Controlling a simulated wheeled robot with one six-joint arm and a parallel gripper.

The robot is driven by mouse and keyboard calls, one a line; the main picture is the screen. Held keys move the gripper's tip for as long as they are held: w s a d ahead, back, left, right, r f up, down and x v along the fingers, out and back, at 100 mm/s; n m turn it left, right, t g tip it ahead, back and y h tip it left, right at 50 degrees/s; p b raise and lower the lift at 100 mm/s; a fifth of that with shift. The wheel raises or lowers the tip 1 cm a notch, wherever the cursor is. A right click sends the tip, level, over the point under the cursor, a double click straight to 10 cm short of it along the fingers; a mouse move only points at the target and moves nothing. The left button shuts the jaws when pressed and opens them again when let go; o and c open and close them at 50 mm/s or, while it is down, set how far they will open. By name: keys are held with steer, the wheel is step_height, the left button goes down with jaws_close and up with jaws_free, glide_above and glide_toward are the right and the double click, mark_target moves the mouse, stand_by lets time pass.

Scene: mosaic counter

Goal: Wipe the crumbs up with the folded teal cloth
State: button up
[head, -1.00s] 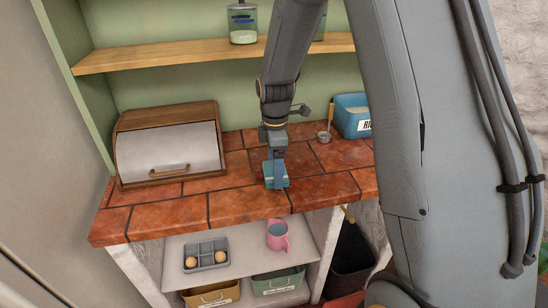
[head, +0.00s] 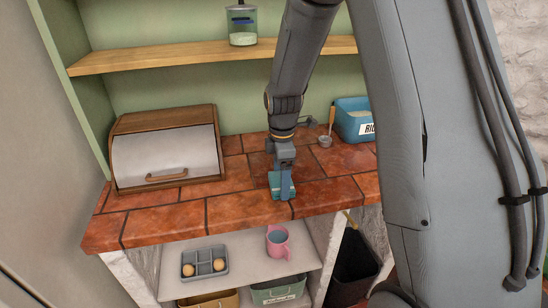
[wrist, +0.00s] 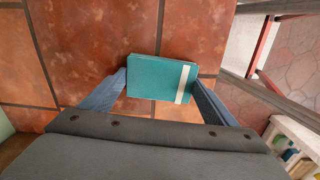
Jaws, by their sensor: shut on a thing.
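The folded teal cloth (wrist: 158,76) has a pale stripe near one end. It lies between the two fingers of my gripper (wrist: 160,92) in the wrist view, and the fingers are shut on it. In the head view, the cloth (head: 281,185) is low at the tiled counter, near its front edge, with my gripper (head: 282,178) above and around it. I cannot tell whether the cloth touches the tiles. No crumbs can be made out in either view.
A wooden bread box (head: 167,150) stands on the left of the counter (head: 160,222). Below are a pink mug (head: 278,241) and a grey divided tray (head: 205,262).

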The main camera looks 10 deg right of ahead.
mark_target(275, 182)
steer(key=shift+a, duration=0.85)
steer(key=shift+a+r+p, duration=0.15)
steer(key=shift+r+p, duration=0.05)
steer(key=shift+p, duration=0.2)
steer(key=shift+w+r+p, duration=0.1)
steer(key=shift+r+p, duration=0.2)
steer(key=shift+r, duration=1)
steer(key=shift+r+p, duration=2.1)
steer(key=shift+r, duration=0.45)
